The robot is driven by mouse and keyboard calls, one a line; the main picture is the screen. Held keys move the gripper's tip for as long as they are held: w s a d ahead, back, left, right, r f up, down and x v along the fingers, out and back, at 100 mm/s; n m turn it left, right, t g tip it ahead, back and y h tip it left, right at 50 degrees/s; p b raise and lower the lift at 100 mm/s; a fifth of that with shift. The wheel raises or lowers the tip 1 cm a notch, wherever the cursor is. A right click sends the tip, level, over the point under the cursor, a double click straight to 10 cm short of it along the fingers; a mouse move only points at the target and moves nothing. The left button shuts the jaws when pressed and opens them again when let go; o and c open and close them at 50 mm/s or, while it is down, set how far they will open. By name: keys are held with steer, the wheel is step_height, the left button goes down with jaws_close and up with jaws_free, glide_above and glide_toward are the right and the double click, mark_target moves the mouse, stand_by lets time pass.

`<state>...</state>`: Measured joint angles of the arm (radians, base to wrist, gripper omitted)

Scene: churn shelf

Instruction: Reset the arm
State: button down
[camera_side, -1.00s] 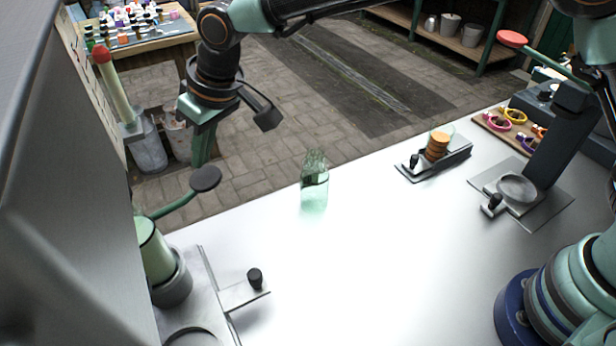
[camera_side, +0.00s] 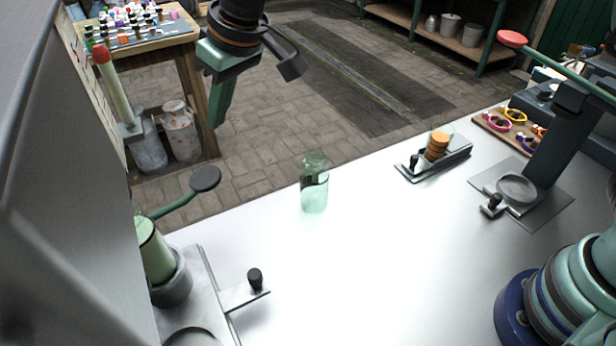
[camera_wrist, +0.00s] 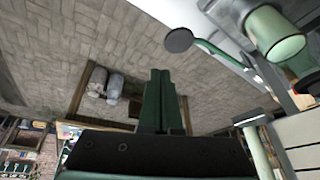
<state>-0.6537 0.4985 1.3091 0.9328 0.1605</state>
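My gripper (camera_side: 217,118) hangs at the upper left in the side view, fingers pointing down, beyond the far edge of the white bench (camera_side: 350,260). In the wrist view my gripper (camera_wrist: 160,74) shows its two green fingers pressed together with nothing between them. A clear green glass jar (camera_side: 314,190) stands upright on the bench near its far edge, apart from my gripper. The upper part of my arm is out of the side view.
A device with a green cylinder (camera_side: 155,250) and a dark round-ended lever (camera_side: 205,179) stands at the left. A press with a red-knobbed lever (camera_side: 512,39) is at the right. The bench middle is clear.

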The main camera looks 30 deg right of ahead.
steer(key=s+d+r+m+t+h, duration=0.1)
steer(key=s+d+r, duration=0.15)
steer(key=d, duration=0.75)
steer(key=s+d+r+m, duration=0.1)
steer(key=d+r+m, duration=0.15)
steer(key=d, duration=0.65)
steer(key=s+d+f+m+h, duration=0.1)
steer(key=s+d, duration=0.5)
steer(key=d, duration=0.1)
steer(key=s+d+f+m+t, duration=0.1)
steer(key=s+d+f, duration=0.1)
steer(key=s+d, duration=0.5)
steer(key=shift+d+f+h, duration=0.25)
steer(key=shift+d+h, duration=0.15)
steer(key=shift+d, duration=0.35)
